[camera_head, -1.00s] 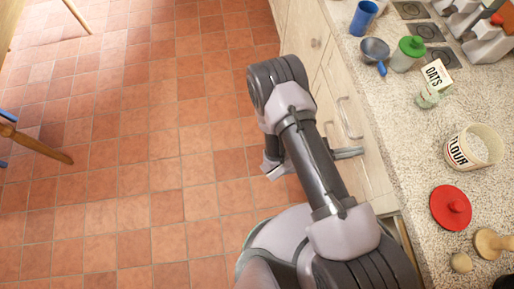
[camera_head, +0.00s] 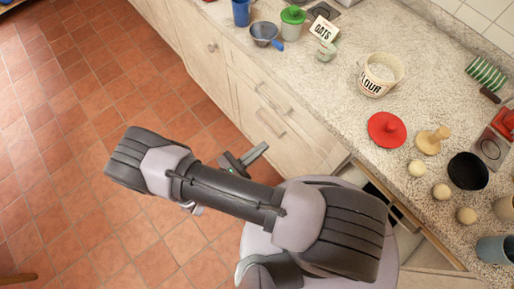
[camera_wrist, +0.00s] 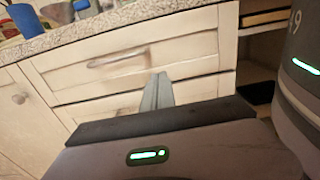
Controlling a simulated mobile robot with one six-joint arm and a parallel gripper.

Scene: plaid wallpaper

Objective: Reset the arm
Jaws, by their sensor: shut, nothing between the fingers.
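My arm is bent out over the tiled floor beside the kitchen counter. My gripper (camera_head: 256,154) is partly hidden behind my arm in the head view, and its fingers point toward the drawer fronts. In the wrist view my gripper (camera_wrist: 158,92) is shut, with its fingers together and nothing between them. It is in front of a pale drawer (camera_wrist: 130,58) with a metal handle. A gap between them is hard to judge.
The counter (camera_head: 325,100) holds a flour tub (camera_head: 378,76), a red lid (camera_head: 387,129), a black bowl (camera_head: 467,171), a blue cup (camera_head: 241,12) and a strainer (camera_head: 265,33). An open compartment (camera_wrist: 262,55) shows right of the drawers. Floor (camera_head: 60,150) at left is clear.

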